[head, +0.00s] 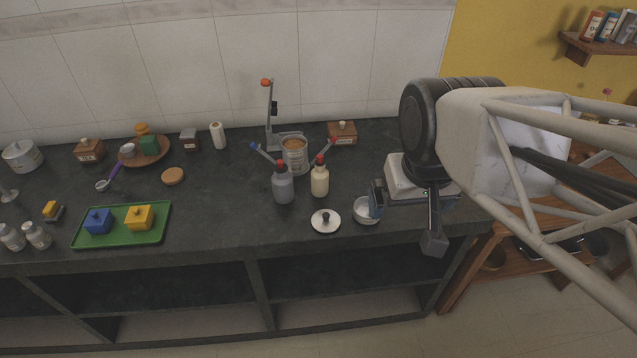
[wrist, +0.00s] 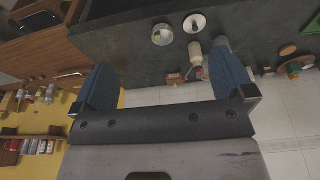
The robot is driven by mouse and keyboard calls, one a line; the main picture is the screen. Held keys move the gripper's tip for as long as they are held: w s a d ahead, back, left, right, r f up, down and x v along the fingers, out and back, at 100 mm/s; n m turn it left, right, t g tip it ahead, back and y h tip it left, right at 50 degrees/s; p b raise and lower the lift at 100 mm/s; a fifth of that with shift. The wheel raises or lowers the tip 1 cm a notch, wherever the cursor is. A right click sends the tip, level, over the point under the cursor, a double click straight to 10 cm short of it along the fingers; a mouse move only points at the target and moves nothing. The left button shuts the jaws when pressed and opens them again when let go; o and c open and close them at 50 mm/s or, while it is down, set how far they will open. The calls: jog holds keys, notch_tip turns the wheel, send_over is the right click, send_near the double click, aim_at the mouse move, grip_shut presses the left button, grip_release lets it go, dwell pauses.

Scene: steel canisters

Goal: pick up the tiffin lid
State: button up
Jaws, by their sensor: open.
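The tiffin lid (head: 326,221), a round pale metal disc with a dark knob, lies flat near the front edge of the dark counter. It also shows at the top of the wrist view (wrist: 195,23). A small round steel canister (head: 366,211) stands just right of it, and shows beside it in the wrist view (wrist: 162,35). My gripper (head: 405,222) is to the right of both, raised near the counter's right end. Its blue-padded fingers (wrist: 165,82) are wide apart with nothing between them.
Two red-capped bottles (head: 283,185) (head: 320,180) stand behind the lid, with a ribbed can (head: 294,155) behind them. A green tray (head: 123,225) with blue and yellow blocks lies at the left. The counter (head: 225,215) between tray and lid is clear.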

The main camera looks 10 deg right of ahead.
jog(key=n+g+y, duration=0.2)
jog(key=n, duration=1.4)
send_over(326, 215)
jog(key=f, duration=1.5)
jog(key=d+f, duration=0.1)
jog(key=f, duration=0.6)
jog(key=shift+s+f, duration=0.2)
jog(key=shift+f, duration=0.1)
jog(key=shift+w+a+f, duration=0.1)
jog(key=shift+w+f, duration=0.05)
jog(key=shift+f, duration=0.1)
jog(key=shift+f, duration=0.1)
jog(key=shift+a+f, duration=0.15)
jog(key=shift+f, duration=1)
jog(key=shift+f, duration=0.1)
